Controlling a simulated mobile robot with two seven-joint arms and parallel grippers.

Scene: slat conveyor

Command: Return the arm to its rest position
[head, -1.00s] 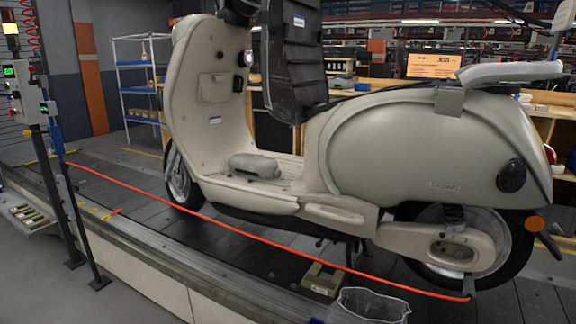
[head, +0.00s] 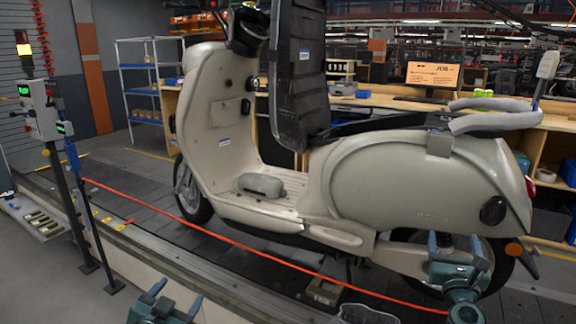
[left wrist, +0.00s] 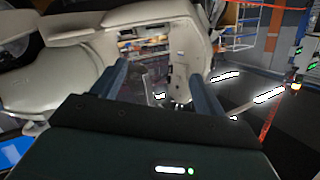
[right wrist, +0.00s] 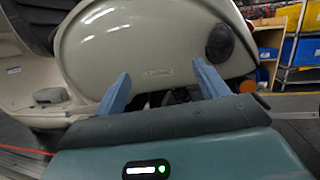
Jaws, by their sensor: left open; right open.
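My left gripper (head: 168,300) shows at the bottom edge of the head view, open and empty, in front of the conveyor edge. My right gripper (head: 460,250) is at the lower right, open and empty, in front of the scooter's rear wheel. In the left wrist view the open blue fingers (left wrist: 146,88) point toward the scooter, with nothing between them. In the right wrist view the open fingers (right wrist: 162,88) face the scooter's rear panel, also with nothing between them. The cream scooter (head: 385,185) stands upright on the dark slat conveyor (head: 150,225).
A red-orange cord (head: 250,247) runs low along the near side of the scooter. A wire bin (head: 365,314) and a small box (head: 325,291) are at the bottom centre. A control post (head: 65,190) stands at left. Open floor lies at lower left.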

